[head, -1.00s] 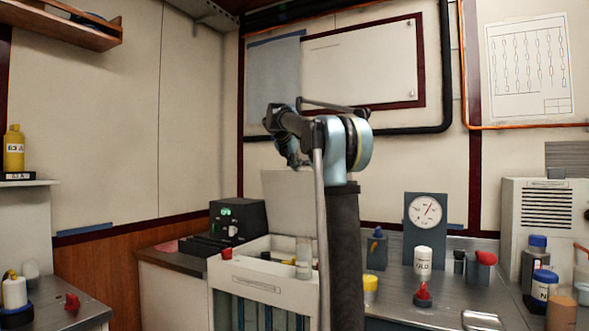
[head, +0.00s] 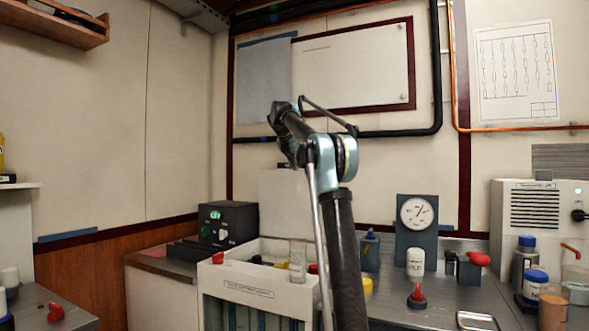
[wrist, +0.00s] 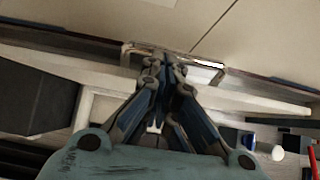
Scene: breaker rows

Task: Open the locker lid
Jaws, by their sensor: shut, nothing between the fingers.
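The white locker (head: 246,281) with a label on its front stands at the centre of the head view. Its top is uncovered and small items show inside. A pale panel, apparently the lid (head: 283,200), stands upright at its back edge. My gripper (wrist: 165,62) is shut and empty in the wrist view. Its fingertips are close to a thin metal handle (wrist: 206,63); I cannot tell whether they touch it. In the head view my arm hides part of the locker's right side, and the fingertips are not clear.
A black box with green lights (head: 228,223) stands left of the locker. A side counter (head: 77,312) is at lower left.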

